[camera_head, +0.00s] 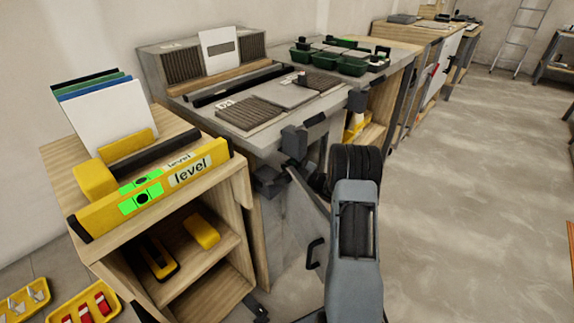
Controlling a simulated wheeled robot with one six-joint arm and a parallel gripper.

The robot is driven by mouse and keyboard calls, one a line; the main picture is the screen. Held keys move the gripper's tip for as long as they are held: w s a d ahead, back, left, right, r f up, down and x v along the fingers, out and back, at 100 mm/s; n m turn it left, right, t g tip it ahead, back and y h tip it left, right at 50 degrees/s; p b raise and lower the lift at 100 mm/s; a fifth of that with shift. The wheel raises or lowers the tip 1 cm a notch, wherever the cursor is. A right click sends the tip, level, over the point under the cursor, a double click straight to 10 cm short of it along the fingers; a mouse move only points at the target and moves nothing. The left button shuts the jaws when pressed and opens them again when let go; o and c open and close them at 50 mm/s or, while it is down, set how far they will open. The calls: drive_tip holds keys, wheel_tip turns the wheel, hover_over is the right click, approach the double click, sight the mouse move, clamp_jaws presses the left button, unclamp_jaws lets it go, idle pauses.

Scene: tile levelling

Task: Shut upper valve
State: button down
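No valve can be made out in the head view. My arm (354,255) rises from the bottom centre, with a black ribbed joint (355,165) at its top in front of the workbench. Dark grey block-shaped parts (293,142) show at the bench's front edge, left of that joint. I cannot tell whether they belong to my gripper or to the bench. No clear pair of fingertips shows, and nothing held can be made out. My arm hides part of the bench front and the floor behind it.
A wooden shelf unit (243,205) on the left carries a yellow level (160,188) and upright panels (108,118). The grey workbench (240,118) holds ribbed tiles (249,113) and green trays (325,60). Yellow bins (87,303) lie lower left. The floor (470,190) on the right is open.

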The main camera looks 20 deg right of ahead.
drive_tip(key=shift+a+f+m+t+h, duration=0.1)
drive_tip(key=shift+m+t+h, duration=0.45)
drive_tip(key=shift+m, duration=1.35)
drive_tip(key=c, duration=1)
unclamp_jaws()
drive_tip(key=shift+c, duration=0.2)
drive_tip(key=shift+s, duration=0.1)
drive_tip(key=p+v, duration=0.1)
drive_tip(key=v, duration=1.2)
drive_tip(key=shift+s+f+p, duration=0.25)
drive_tip(key=shift+p, duration=0.1)
